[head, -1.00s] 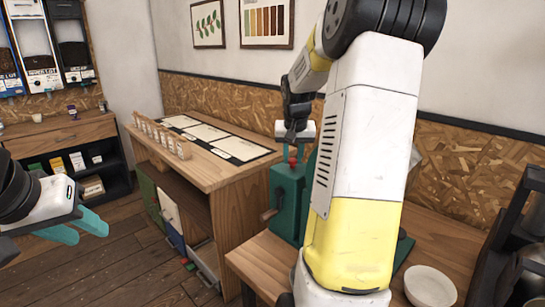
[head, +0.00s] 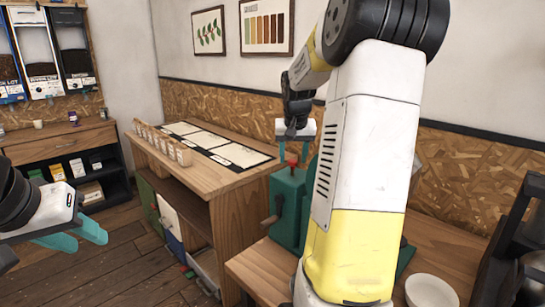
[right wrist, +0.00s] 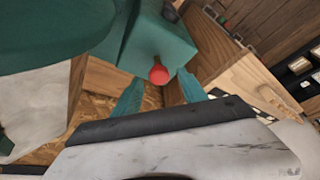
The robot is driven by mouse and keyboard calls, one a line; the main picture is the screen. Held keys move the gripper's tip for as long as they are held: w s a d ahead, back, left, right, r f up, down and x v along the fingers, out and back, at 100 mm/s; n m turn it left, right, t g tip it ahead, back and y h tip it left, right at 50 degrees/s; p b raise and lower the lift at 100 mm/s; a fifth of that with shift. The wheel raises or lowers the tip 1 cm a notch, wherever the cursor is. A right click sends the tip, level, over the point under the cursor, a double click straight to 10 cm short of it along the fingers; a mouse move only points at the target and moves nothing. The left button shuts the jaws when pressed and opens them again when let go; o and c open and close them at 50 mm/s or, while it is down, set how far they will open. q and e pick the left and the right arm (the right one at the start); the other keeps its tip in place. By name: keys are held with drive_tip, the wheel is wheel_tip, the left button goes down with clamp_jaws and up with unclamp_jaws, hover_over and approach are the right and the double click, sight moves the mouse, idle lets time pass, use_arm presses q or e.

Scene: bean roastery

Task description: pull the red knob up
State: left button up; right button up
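The red knob (head: 292,160) stands on top of a green machine (head: 287,205) on the wooden bench. My right gripper (head: 293,156) points down over it, open, with one teal finger on each side of the knob. In the right wrist view the knob (right wrist: 158,73) lies between the two spread fingers (right wrist: 161,88), near their tips, with gaps on both sides. My right forearm hides part of the machine. My left gripper (head: 80,238) is at the lower left, far from the machine, its two fingers apart and empty.
A wooden counter (head: 205,180) with cards and a row of small holders stands left of the machine. A white bowl (head: 432,291) sits on the bench at right, near dark equipment (head: 510,250). A crank handle sticks out from the machine's left side.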

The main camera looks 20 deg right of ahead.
drive_tip(key=shift+r, duration=0.1)
drive_tip(key=v, duration=0.7)
drive_tip(key=shift+s+r, duration=0.15)
drive_tip(key=shift+r, duration=0.1)
